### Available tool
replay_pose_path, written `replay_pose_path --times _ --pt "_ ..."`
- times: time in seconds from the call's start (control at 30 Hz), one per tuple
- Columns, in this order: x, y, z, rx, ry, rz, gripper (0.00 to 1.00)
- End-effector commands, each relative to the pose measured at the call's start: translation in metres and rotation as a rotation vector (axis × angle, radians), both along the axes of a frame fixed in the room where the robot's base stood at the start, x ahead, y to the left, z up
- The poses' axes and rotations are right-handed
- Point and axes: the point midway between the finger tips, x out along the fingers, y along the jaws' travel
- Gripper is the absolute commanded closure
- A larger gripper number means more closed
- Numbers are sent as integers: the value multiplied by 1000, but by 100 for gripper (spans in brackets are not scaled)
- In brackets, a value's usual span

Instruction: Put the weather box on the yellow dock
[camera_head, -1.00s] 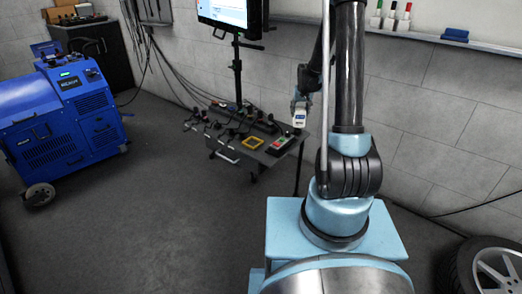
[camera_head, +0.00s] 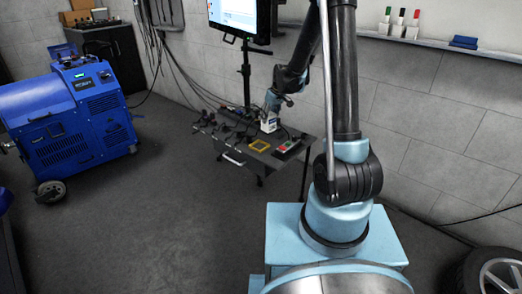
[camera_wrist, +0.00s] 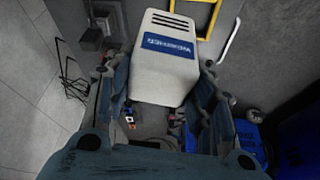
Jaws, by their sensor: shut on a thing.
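The weather box (camera_head: 269,124) is a small white box with a blue label. It also fills the upper middle of the wrist view (camera_wrist: 166,58). My gripper (camera_head: 271,110) is shut on it, with a finger on either side in the wrist view (camera_wrist: 160,92). The yellow dock (camera_head: 259,150) is a square yellow frame on the small table, just in front of the box in the head view. In the wrist view, part of the dock (camera_wrist: 214,14) shows beyond the box's top end. I cannot tell whether the box touches the table.
The small dark table (camera_head: 232,158) holds several dark devices (camera_head: 222,128) on its left. A device with red and green parts (camera_head: 286,147) lies right of the dock. A screen (camera_head: 238,14) on a stand rises behind. A blue machine (camera_head: 68,125) stands left; the floor between is clear.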

Motion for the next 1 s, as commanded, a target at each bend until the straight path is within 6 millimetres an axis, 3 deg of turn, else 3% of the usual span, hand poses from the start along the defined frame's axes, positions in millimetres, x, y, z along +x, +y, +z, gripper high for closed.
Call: replay_pose_path --times 0.1,0.23,0.6,1.0 --pt "-13 31 4 5 -4 117 83" --pt "-19 45 4 6 -9 177 83" --pt "-20 47 -43 8 -9 186 83" --pt "-20 47 -67 8 -9 186 83"
